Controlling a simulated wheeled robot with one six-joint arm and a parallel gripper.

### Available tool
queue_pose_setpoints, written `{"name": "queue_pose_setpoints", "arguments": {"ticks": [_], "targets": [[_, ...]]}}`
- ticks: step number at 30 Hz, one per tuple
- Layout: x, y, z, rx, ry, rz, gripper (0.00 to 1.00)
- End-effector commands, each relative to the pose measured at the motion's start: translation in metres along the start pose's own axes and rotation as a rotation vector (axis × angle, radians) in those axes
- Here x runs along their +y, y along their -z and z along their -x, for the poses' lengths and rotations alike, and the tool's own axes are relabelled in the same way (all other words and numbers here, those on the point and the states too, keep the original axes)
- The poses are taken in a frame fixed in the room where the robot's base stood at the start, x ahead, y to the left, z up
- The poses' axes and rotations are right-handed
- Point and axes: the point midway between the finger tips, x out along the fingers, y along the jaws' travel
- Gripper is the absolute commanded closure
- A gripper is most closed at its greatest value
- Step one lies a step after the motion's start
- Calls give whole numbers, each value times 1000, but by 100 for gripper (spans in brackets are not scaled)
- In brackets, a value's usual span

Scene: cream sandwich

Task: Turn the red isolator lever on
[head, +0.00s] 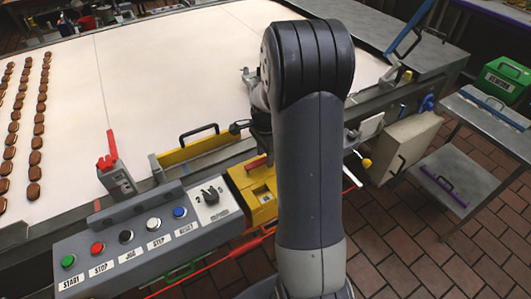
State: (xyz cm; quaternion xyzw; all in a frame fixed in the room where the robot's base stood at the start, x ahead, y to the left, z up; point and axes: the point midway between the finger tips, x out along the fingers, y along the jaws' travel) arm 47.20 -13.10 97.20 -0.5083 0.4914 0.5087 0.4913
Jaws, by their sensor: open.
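A yellow box (252,196) stands at the right end of the grey control panel. A red lever (257,162) lies across its upper back edge and seems near level. My own upright arm link hides the box's right side, and I cannot read whether the lever is on or off. My gripper (245,127) shows only as a dark part past my arm's left edge, behind and above the box. Its fingers are mostly hidden. It seems apart from the lever, with nothing seen in it.
The control panel (100,246) has several coloured buttons and a black rotary switch (211,196). A red upright part (108,150) stands on a grey bracket at the left. A yellow guard (198,149) edges the pale belt (190,70). Red cable runs below.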

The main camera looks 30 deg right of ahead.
Motion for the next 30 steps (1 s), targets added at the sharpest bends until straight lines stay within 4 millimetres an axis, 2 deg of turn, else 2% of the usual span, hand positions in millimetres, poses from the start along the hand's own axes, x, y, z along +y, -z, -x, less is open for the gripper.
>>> {"name": "queue_pose_setpoints", "arguments": {"ticks": [3, 18, 30], "targets": [[0, 0, 0, 0, 0, 0, 60], [0, 0, 1, 0, 1, 0, 100], [0, 0, 1, 0, 1, -5, 100]]}}
